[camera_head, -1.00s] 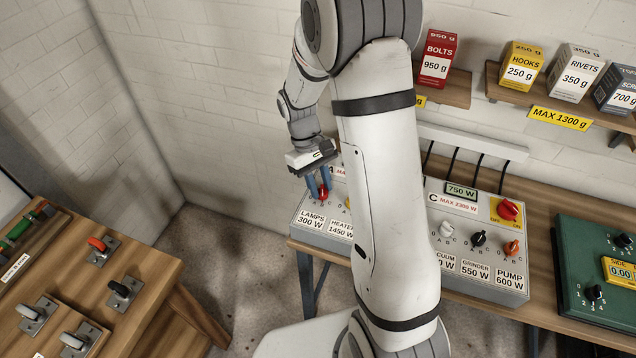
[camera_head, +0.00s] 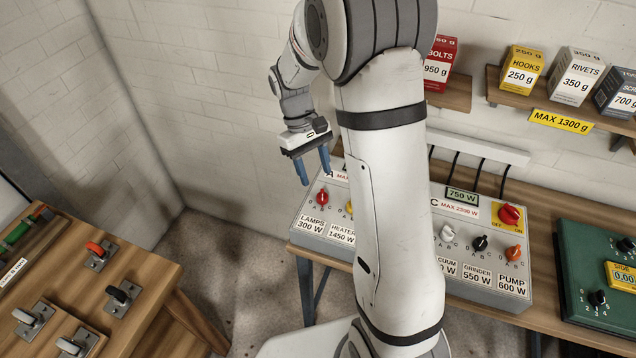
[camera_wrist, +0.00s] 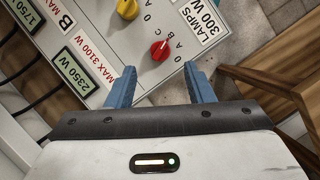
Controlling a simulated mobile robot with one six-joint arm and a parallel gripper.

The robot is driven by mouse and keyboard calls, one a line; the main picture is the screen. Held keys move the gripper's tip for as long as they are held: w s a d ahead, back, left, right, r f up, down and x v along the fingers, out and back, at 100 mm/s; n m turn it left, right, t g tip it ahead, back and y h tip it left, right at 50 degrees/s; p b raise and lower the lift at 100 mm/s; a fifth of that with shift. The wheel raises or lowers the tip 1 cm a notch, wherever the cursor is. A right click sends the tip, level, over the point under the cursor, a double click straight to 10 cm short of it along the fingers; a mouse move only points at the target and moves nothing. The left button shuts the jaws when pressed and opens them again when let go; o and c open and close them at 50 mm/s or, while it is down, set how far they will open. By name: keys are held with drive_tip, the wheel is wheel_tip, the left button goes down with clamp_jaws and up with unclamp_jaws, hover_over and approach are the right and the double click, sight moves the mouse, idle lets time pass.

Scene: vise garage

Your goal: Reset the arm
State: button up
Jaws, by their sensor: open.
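My gripper (camera_head: 314,168) is open and empty in the head view, with its two blue fingers pointing down. It hangs above and just behind the left end of the grey control box (camera_head: 345,247). In the wrist view my gripper (camera_wrist: 160,88) shows its blue fingers spread apart, with nothing between them. The red lamps knob (camera_wrist: 160,50) lies beyond the fingertips and apart from them. The same red knob (camera_head: 322,197) shows in the head view, below the gripper. My upper arm hides the middle of the control box.
A wooden bench with switches (camera_head: 118,297) stands at the left. A green box (camera_head: 600,270) is at the right. Weighted boxes, such as the yellow hooks box (camera_head: 522,72), sit on wall shelves (camera_head: 500,88). Open floor (camera_head: 225,265) lies between the benches.

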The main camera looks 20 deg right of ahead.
drive_tip(key=shift+v, duration=1)
drive_tip(key=s+r+m+t, duration=0.2)
drive_tip(key=s+r, duration=0.3)
drive_tip(key=s, duration=0.4)
drive_tip(key=s+r+m+t+y, duration=0.1)
drive_tip(key=s+r+m+t, duration=0.1)
drive_tip(key=s+r+t, duration=0.3)
drive_tip(key=s+d, duration=0.1)
drive_tip(key=s, duration=0.3)
drive_tip(key=shift+r+y, duration=0.2)
drive_tip(key=shift+y, duration=0.1)
